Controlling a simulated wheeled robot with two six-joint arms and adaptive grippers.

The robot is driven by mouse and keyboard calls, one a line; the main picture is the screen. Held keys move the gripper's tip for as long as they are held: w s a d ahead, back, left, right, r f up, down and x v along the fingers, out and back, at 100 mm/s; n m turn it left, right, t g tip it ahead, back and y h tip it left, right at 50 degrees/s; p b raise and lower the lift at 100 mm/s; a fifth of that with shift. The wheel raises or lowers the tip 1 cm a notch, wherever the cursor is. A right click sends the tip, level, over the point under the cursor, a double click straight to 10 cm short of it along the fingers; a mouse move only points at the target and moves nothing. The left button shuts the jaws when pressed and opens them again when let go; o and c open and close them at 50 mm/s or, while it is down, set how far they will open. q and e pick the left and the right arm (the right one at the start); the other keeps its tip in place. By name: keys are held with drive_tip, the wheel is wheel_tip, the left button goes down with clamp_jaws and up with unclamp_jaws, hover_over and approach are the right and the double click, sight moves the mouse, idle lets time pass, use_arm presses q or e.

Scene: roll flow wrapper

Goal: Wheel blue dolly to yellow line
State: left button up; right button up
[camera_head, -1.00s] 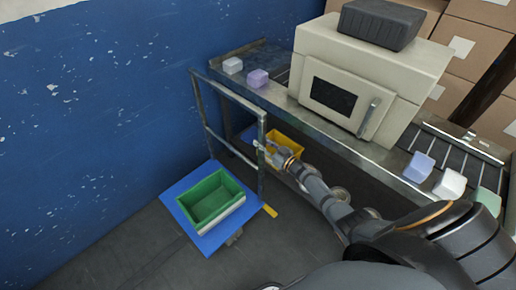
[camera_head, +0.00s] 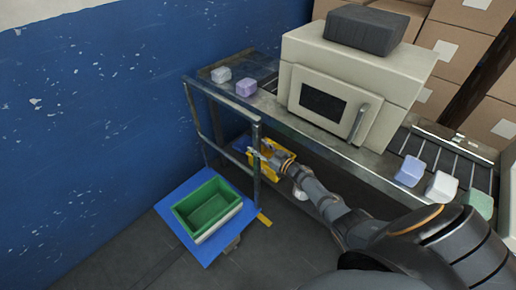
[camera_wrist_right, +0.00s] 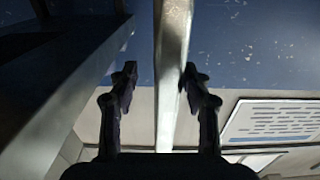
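The blue dolly (camera_head: 166,209) stands on the dark floor with a grey metal handle frame (camera_head: 221,96) at its rear side. A green crate (camera_head: 204,206) sits on its blue deck. My right gripper (camera_head: 259,154) is at the frame's right upright. In the right wrist view, the gripper's fingers (camera_wrist_right: 158,80) are apart, with a metal post (camera_wrist_right: 172,60) between them. The right finger is close to the post, and a gap shows at the left finger. A short yellow strip (camera_head: 264,220) shows on the floor by the dolly's right corner. My left gripper is not in view.
A conveyor with a cream machine (camera_head: 354,92) and pastel blocks runs behind the frame and right. A yellow bin (camera_head: 249,143) shows behind my gripper, under the conveyor. A blue wall (camera_head: 80,140) stands left. Open floor (camera_head: 110,262) shows in front of the wall.

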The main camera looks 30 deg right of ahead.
drive_tip(key=shift+s+a, duration=0.1)
drive_tip(key=shift+s, duration=0.05)
drive_tip(key=v, duration=1.1)
drive_tip(key=shift+s, duration=0.4)
